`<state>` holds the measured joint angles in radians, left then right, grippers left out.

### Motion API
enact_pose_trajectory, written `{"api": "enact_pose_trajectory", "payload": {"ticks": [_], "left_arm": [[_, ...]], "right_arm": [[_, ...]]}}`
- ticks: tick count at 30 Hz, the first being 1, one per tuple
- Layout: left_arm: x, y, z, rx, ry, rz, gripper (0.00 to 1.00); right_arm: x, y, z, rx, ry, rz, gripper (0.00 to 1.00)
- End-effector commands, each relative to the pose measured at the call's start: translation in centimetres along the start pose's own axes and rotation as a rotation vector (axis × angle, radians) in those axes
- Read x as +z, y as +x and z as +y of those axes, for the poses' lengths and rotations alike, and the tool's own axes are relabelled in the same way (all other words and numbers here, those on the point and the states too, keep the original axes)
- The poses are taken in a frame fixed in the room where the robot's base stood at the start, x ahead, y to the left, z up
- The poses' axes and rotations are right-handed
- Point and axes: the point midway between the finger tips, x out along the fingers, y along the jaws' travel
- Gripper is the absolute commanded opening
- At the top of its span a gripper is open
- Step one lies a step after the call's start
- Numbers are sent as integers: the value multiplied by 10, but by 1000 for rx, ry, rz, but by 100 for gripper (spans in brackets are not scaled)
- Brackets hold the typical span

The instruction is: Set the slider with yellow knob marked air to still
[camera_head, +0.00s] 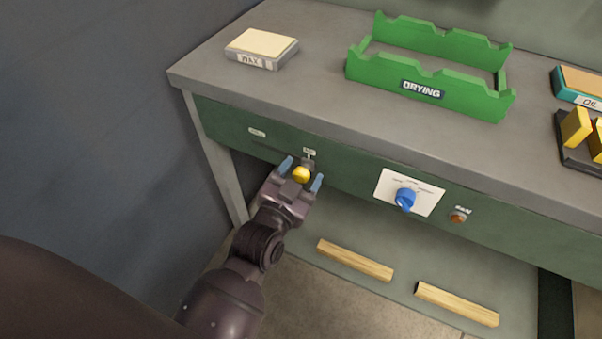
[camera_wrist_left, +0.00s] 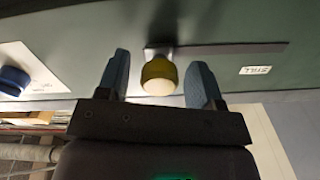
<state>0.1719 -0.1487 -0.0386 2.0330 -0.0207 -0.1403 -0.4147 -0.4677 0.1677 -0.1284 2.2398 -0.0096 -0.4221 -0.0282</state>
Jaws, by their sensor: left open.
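The yellow knob (camera_head: 301,174) of the slider sits at the right end of its slot on the green front panel (camera_head: 350,172), below a small label (camera_head: 309,152) too small to read. The slot runs left toward another label (camera_head: 257,132). In the left wrist view the yellow knob (camera_wrist_left: 158,77) shows from its end, and the STILL label (camera_wrist_left: 255,70) appears upside down to its right. My left gripper (camera_head: 301,173) is open, with one blue-grey finger on each side of the knob and narrow gaps between. My right gripper is not in view.
On the worktop (camera_head: 330,88) are a WAX block (camera_head: 262,48) and a green DRYING rack (camera_head: 430,80). Wood pieces (camera_head: 355,261) lie below.

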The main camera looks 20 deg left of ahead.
Motion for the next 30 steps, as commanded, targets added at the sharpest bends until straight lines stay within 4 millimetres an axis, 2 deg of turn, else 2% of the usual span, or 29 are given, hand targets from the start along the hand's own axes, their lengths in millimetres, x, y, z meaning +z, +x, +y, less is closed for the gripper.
{"api": "enact_pose_trajectory", "payload": {"ticks": [2, 3, 12, 15, 19, 22, 27, 30], "left_arm": [[0, 0, 0, 0, 0, 0, 60], [0, 0, 0, 0, 0, 0, 57], [0, 0, 0, 0, 0, 0, 11], [0, 0, 0, 0, 0, 0, 0], [0, 0, -2, 0, 1, 1, 0], [0, 0, -10, 1, 2, 3, 0], [5, 1, -38, 1, 8, 6, 0], [10, 1, -56, 1, 8, 5, 0]], "right_arm": [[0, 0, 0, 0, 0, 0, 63], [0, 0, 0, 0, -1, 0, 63], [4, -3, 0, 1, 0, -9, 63], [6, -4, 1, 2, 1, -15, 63], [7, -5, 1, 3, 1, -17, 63], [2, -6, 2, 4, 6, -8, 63], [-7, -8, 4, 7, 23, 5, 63], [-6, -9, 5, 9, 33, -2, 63]]}}
